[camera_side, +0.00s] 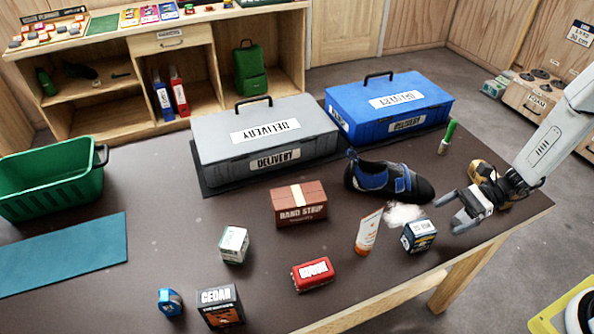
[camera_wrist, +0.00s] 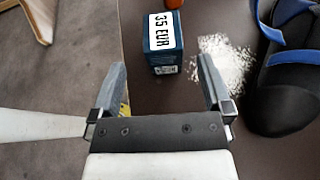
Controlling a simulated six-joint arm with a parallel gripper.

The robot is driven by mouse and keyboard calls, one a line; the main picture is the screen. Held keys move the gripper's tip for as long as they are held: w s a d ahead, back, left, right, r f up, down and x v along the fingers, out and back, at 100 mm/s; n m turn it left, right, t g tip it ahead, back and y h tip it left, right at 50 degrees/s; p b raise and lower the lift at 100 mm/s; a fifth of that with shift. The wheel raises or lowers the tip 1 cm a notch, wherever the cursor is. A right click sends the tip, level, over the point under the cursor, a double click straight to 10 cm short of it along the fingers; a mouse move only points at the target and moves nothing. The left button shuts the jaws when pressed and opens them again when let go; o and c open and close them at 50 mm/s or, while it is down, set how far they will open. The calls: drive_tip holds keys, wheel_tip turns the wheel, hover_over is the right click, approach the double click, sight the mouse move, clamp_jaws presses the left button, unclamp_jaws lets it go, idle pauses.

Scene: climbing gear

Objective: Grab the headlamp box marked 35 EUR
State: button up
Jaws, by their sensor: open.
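The headlamp box (camera_side: 418,236) is a small dark blue box with a white label, near the right front edge of the dark table. In the wrist view the blue box (camera_wrist: 165,55) shows its top label reading 35 EUR. My gripper (camera_side: 456,217) is at the right of the box in the side view, apart from it. In the wrist view my gripper (camera_wrist: 162,80) is open and empty, with the box ahead, roughly between the lines of the two fingers and beyond their tips.
A white powder patch (camera_side: 402,215) and a black-blue climbing shoe (camera_side: 388,181) lie close to the box. A red box (camera_side: 314,273) and brown hand strip box (camera_side: 299,204) are farther left. The table's front edge is near.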

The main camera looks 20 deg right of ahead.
sight(423, 227)
drive_tip(key=shift+x, duration=1.25)
drive_tip(key=shift+a, duration=0.1)
drive_tip(key=shift+x, duration=2.5)
drive_tip(key=shift+w, duration=0.2)
drive_tip(key=c, duration=1.3)
drive_tip(key=shift+c, duration=0.2)
drive_tip(key=shift+r, duration=0.15)
